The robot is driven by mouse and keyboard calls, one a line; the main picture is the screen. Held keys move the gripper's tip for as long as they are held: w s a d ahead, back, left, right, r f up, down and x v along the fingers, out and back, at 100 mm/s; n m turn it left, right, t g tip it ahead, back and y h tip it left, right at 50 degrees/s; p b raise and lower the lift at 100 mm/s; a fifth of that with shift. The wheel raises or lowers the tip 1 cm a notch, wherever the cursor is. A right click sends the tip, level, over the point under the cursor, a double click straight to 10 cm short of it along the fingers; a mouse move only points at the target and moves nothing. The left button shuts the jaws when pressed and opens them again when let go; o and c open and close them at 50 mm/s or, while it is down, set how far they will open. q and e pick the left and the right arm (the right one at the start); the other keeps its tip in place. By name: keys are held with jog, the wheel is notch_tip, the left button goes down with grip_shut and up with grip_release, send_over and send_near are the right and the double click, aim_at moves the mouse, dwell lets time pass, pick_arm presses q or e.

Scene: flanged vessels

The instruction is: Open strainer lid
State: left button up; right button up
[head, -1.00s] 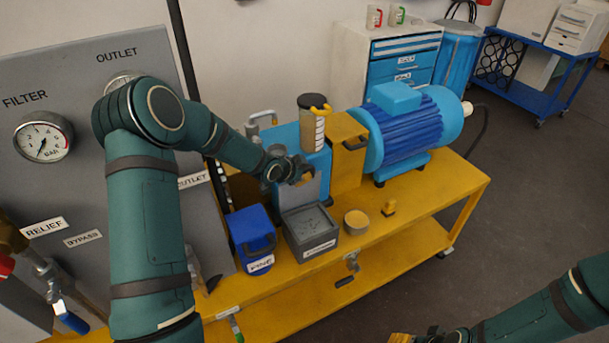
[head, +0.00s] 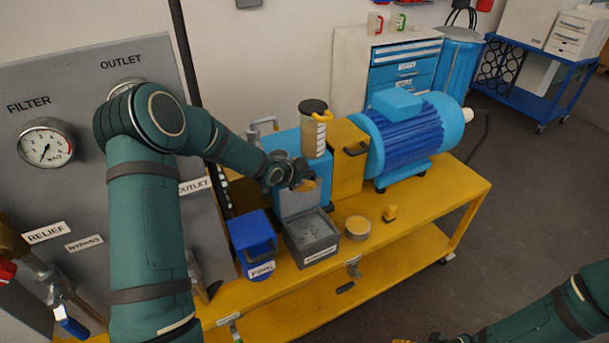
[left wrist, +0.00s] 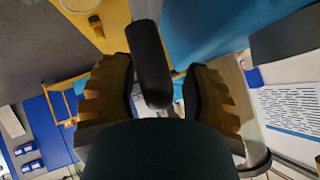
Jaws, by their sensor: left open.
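My left gripper (head: 303,184) is at the front of the blue pump housing (head: 288,147), above a pale grey plate (head: 299,201). In the left wrist view its two ridged yellow-brown fingers (left wrist: 160,95) stand apart. A rounded black bar (left wrist: 150,62) shows in the gap between them; I cannot tell whether they touch it. I cannot make out which part is the strainer lid, as the gripper and wrist hide part of the housing front. Only a sliver of my right gripper (head: 402,341) shows at the bottom edge, beside its green arm.
A grey open tray (head: 326,249), blue bin (head: 247,231), round tin (head: 358,228) and small yellow item (head: 390,213) stand on the yellow bench (head: 440,207). A dark-capped clear cylinder (head: 313,132) and blue motor (head: 412,130) stand behind. The gauge panel (head: 95,90) is at left.

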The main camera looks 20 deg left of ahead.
pick_arm(q)
jog(key=v, duration=1.2)
